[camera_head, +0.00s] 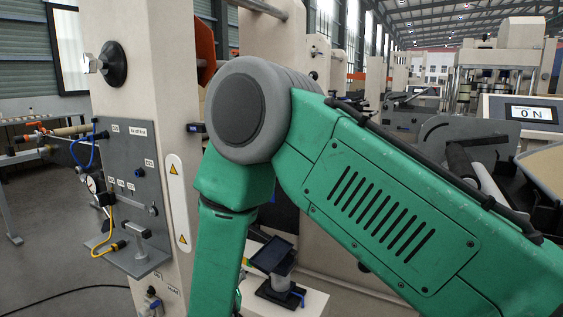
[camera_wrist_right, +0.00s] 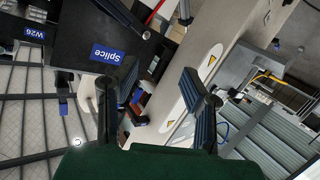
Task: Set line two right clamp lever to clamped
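My right arm (camera_head: 390,200) fills the middle and right of the head view and hides much of what lies behind it; its gripper does not show there. In the right wrist view my right gripper (camera_wrist_right: 148,78) is open, with its two dark fingers wide apart. Between and beyond the fingers is a small dark part with a blue patch (camera_wrist_right: 137,97), apart from both fingers; I cannot tell whether it is the clamp lever. A small black lever-like part (camera_head: 195,127) sticks out from the cream column in the head view. No label seen marks the line two right clamp lever. My left gripper is not in view.
The cream column (camera_head: 150,60) carries a black round knob (camera_head: 113,63) and a grey panel (camera_head: 130,185) with a gauge and blue and yellow hoses. A dark plate with a blue "Splice" label (camera_wrist_right: 107,54) is close to the fingers.

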